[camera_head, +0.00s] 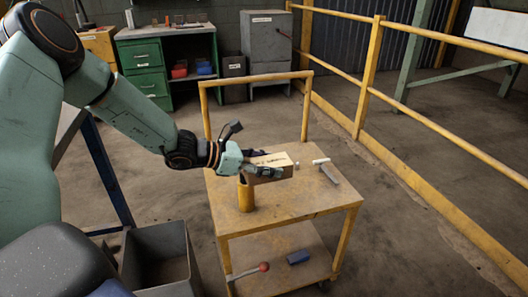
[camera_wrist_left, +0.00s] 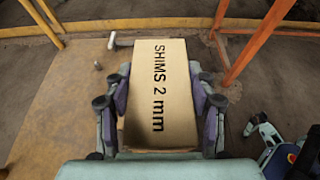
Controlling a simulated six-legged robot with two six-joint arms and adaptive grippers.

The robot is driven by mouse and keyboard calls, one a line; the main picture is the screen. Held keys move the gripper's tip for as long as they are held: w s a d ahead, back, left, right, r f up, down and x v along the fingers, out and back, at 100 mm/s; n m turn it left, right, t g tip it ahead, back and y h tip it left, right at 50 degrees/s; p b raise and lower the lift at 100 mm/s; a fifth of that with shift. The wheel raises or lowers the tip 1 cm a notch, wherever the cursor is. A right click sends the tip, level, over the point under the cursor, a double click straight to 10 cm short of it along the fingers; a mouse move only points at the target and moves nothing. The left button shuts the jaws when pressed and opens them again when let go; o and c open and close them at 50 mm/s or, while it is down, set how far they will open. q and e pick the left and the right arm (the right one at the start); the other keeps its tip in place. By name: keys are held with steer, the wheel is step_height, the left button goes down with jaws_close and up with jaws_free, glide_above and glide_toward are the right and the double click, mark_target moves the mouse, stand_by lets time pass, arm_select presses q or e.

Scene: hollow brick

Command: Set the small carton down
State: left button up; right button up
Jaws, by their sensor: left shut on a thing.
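The small carton (camera_head: 272,163) is a tan box. In the left wrist view its face reads "SHIMS 2 mm" (camera_wrist_left: 160,92). My left gripper (camera_head: 262,169) is shut on it, with a finger along each side in the wrist view (camera_wrist_left: 162,105). The carton is over the yellow cart's top (camera_head: 300,197), just above and beside a yellow cylinder (camera_head: 246,196) in the head view. I cannot tell whether it touches anything below. At the wrist view's lower right is a teal part with black joints, apparently my right gripper (camera_wrist_left: 258,132); its jaws are unclear.
A hammer (camera_head: 328,172) lies on the cart top, right of the carton. The front of the cart top is clear. A grey bin (camera_head: 160,262) and yellow railing (camera_head: 365,80) stand nearby.

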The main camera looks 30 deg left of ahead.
steer(key=shift+w+a, duration=0.1)
steer(key=shift+w, duration=0.1)
steer(key=shift+w+a+f+b, duration=0.1)
steer(key=shift+f+b, duration=0.3)
steer(key=shift+f, duration=0.05)
steer(key=shift+c, duration=0.3)
steer(key=shift+f+b, duration=0.5)
steer(key=c, duration=0.3)
arm_select(q)
steer(key=s+d+f+m+g+h, duration=0.1)
steer(key=s+d+f, duration=0.3)
steer(key=s+d, duration=0.2)
steer(key=s+d+f+m+g+h, duration=0.1)
steer(key=s+d+f, duration=0.2)
steer(key=s+d, duration=0.4)
steer(key=shift+s+d+f+m, duration=0.3)
steer(key=shift+s+f+m, duration=0.1)
steer(key=shift+s, duration=0.75)
arm_select(e)
steer(key=shift+f, duration=0.15)
